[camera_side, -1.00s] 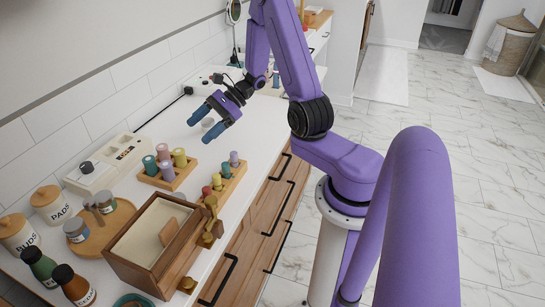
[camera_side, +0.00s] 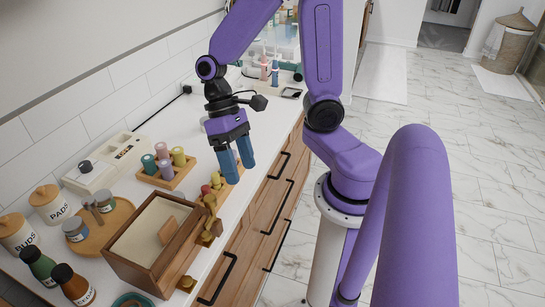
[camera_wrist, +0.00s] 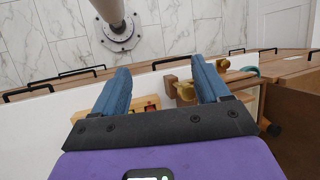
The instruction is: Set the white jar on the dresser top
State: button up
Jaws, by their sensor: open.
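My gripper (camera_side: 238,166) is open and empty, its blue fingers pointing down above the dresser top beside the wooden peg racks. In the wrist view my gripper (camera_wrist: 160,68) shows spread fingers with nothing held between them. The dresser top (camera_side: 272,122) is a long white surface; it also shows in the wrist view (camera_wrist: 35,135). A small whitish round thing (camera_side: 204,121) is partly hidden behind my gripper; I cannot tell whether it is the white jar. Two white lidded jars, labelled PADS (camera_side: 53,210) and BUDS (camera_side: 18,238), stand at the far left.
An open wooden box (camera_side: 130,272) stands at the front. A peg rack (camera_side: 150,180), a white tray unit (camera_side: 85,185), dark bottles (camera_side: 72,284) and a round wooden tray (camera_side: 122,211) crowd the left. Brass pieces (camera_side: 208,236) stand by the front edge. Drawer handles (camera_side: 277,165) project below.

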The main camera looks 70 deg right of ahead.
jog(key=s+r+n+t+h, duration=0.2)
jog(key=s+n, duration=0.5)
jog(key=n, duration=0.4)
jog(key=shift+d+r+t+h, duration=0.25)
jog(key=shift+r+t+h, duration=0.2)
jog(key=shift+t, duration=0.75)
jog(key=shift+o, duration=0.5)
jog(key=shift+s+n, duration=0.15)
jog(key=shift+n, duration=0.25)
